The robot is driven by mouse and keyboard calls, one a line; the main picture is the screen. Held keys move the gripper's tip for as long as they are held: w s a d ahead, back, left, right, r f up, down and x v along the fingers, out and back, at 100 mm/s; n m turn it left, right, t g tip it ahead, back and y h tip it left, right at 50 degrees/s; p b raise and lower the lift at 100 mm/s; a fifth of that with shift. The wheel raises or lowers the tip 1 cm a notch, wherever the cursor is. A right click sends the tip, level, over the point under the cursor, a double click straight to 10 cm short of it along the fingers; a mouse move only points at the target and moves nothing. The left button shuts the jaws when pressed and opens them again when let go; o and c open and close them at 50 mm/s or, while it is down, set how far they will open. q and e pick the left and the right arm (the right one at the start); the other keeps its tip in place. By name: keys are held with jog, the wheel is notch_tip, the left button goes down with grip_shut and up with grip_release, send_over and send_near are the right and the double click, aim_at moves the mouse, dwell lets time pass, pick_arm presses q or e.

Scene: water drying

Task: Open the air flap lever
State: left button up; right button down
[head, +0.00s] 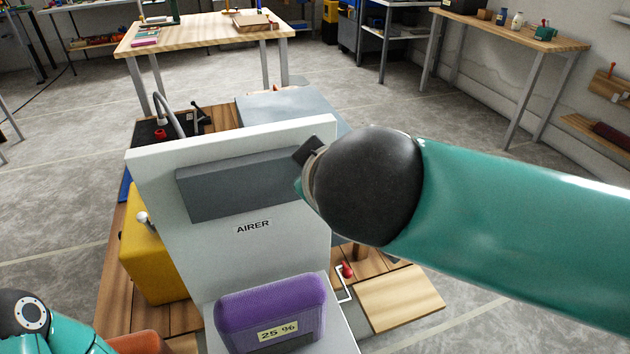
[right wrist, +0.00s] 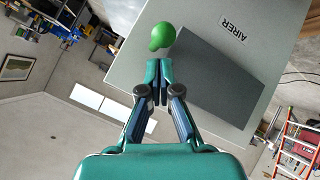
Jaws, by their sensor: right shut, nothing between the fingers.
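The white airer panel (head: 280,245) stands upright in the head view, with a dark grey block (head: 235,188) on its face above the AIRER label. The right wrist view shows the panel (right wrist: 145,95) and block (right wrist: 235,85) tilted. A green rounded knob (right wrist: 162,34), seemingly the air flap lever's handle, is at the panel there. My right gripper (right wrist: 158,64) is shut and empty, its fingertips just below the knob in that picture; I cannot tell whether they touch.
A purple block (head: 270,308) marked 25 % sits before the panel. A yellow box (head: 155,255) is left of it. A red-tipped handle (head: 347,270) stands to the right. A sink tap (head: 168,110) is behind. Open floor lies to the right.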

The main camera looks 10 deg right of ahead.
pick_arm(q)
jog(key=shift+s+r, duration=0.1)
pick_arm(e)
jog(key=shift+w+a, duration=0.1)
jog(key=shift+w, duration=0.55)
jog(key=shift+s+r, duration=0.1)
